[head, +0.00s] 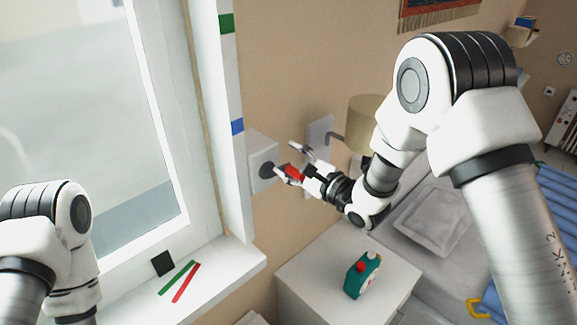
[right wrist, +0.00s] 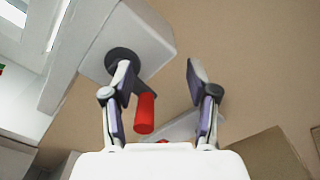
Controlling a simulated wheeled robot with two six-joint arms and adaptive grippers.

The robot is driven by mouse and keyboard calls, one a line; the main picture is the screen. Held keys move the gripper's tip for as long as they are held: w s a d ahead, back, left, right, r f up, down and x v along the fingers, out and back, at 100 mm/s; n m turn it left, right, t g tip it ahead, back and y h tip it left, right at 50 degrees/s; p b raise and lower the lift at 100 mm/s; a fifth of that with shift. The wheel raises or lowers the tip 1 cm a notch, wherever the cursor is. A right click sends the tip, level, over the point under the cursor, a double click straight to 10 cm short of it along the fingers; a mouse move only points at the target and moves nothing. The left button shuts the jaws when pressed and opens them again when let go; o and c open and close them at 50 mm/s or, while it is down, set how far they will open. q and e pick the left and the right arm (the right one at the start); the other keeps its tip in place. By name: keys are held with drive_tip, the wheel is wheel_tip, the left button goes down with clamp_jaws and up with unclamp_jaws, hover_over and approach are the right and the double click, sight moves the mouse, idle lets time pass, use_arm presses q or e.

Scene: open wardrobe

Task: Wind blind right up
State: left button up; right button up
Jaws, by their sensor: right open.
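A white winder box (head: 262,160) is on the wall beside the window frame. It has a dark round hub (right wrist: 122,60) and a crank with a red handle (head: 293,172). My right gripper (head: 288,160) is open at the crank. In the right wrist view the red handle (right wrist: 145,113) lies between the spread fingers (right wrist: 158,72), nearer the left finger. The left finger's tip overlaps the hub; I cannot tell whether it touches. No blind cloth can be made out in the window (head: 80,110). My left arm shows at the lower left, its gripper out of view.
Green and blue marks (head: 237,127) are on the window's side strip. The sill (head: 225,262) holds a black square and green and red sticks. A wall lamp (head: 365,115) is close behind my right gripper.

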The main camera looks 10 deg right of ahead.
drive_tip(key=v, duration=0.8)
drive_tip(key=s+d+f+g+h+b, duration=0.15)
drive_tip(key=s+f+b, duration=0.3)
drive_tip(key=f, duration=0.85)
drive_tip(key=s+f+n+g+h+b, duration=0.1)
drive_tip(key=s+f+g+h+b, duration=0.25)
drive_tip(key=f, duration=1.05)
drive_tip(key=s+d+f+g+b, duration=0.15)
drive_tip(key=s+f+b, duration=0.4)
drive_tip(key=f, duration=0.75)
drive_tip(key=s+d+f+n+g+h, duration=0.2)
drive_tip(key=s+d+f+n+g, duration=0.1)
drive_tip(key=s+n, duration=0.6)
drive_tip(key=s+d+f+n+g+h+b, duration=0.1)
drive_tip(key=s+d+f+n+g+h, duration=0.2)
drive_tip(key=s+f+n+g, duration=0.2)
drive_tip(key=s+f+n, duration=0.2)
drive_tip(key=s+n, duration=0.2)
drive_tip(key=s, duration=0.1)
drive_tip(key=shift+s+n, duration=0.4)
drive_tip(key=shift+f+g, duration=0.1)
drive_tip(key=shift+g, duration=0.15)
